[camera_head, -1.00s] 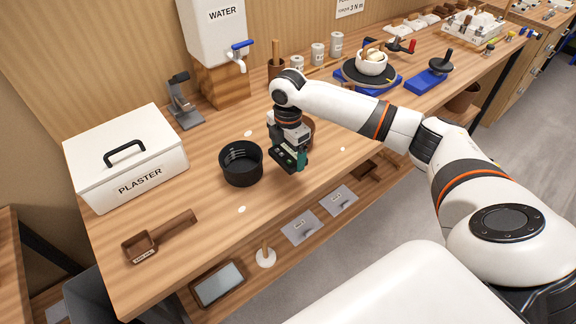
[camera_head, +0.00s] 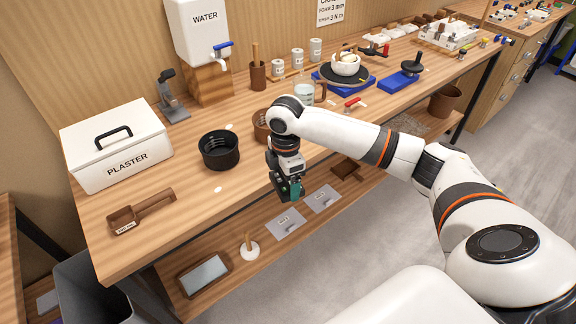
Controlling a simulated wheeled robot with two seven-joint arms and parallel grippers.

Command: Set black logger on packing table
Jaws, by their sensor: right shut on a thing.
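My right gripper (camera_head: 288,190) points down, just off the front edge of the wooden bench in the picture. It is shut on a small dark thing with a teal side (camera_head: 295,189). This may be the black logger, but the gripper hides much of it and I cannot be sure. My left gripper is out of view. No table in view is clearly marked as the packing table.
The bench holds a white plaster box (camera_head: 117,146), a black bowl (camera_head: 219,151), a brown scoop (camera_head: 140,212) and a water tank (camera_head: 203,32). A lower shelf (camera_head: 222,258) runs beneath. Another wooden table (camera_head: 527,31) stands far right. Grey floor is clear at right.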

